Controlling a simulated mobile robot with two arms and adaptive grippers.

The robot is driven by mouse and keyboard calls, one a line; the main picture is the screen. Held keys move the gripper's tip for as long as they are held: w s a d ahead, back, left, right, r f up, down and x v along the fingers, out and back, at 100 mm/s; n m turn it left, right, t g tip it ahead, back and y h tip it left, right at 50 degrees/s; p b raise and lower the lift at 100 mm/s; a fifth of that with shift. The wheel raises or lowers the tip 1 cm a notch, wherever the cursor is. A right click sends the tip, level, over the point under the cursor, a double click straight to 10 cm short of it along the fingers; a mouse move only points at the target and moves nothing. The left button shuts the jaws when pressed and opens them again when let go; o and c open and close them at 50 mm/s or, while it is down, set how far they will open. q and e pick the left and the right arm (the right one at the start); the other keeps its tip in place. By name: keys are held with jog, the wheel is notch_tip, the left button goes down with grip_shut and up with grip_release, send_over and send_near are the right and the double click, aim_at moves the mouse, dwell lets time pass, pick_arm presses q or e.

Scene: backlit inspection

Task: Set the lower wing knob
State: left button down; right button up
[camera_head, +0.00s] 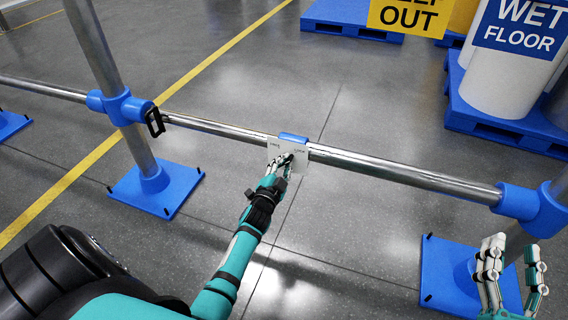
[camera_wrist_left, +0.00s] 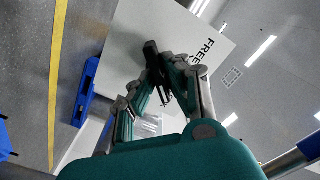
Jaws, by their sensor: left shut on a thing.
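A small white plate (camera_head: 301,163) hangs from a blue clamp on the horizontal steel rail. In the left wrist view the plate (camera_wrist_left: 195,30) fills the upper middle and carries the black word "FREE". A black wing knob (camera_wrist_left: 151,50) stands out from it. My left gripper (camera_head: 283,165) reaches the plate; in the wrist view its fingers (camera_wrist_left: 163,75) are closed on the knob. The fingers hide part of the knob, and in the head view they mostly cover it. My right gripper (camera_head: 513,268) is at the lower right, fingers apart and empty.
The steel rail (camera_head: 400,176) runs between posts with blue joints and blue base plates (camera_head: 158,196). A black handle (camera_head: 155,122) sits by the left joint. Blue pallets and a "WET FLOOR" drum (camera_head: 510,70) stand beyond. Floor around the left arm is clear.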

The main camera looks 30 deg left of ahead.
dwell(0.6)
pick_arm(q)
jog(key=c, duration=1.4)
grip_release()
jog(key=v, duration=1.2)
jog(key=shift+f, duration=0.1)
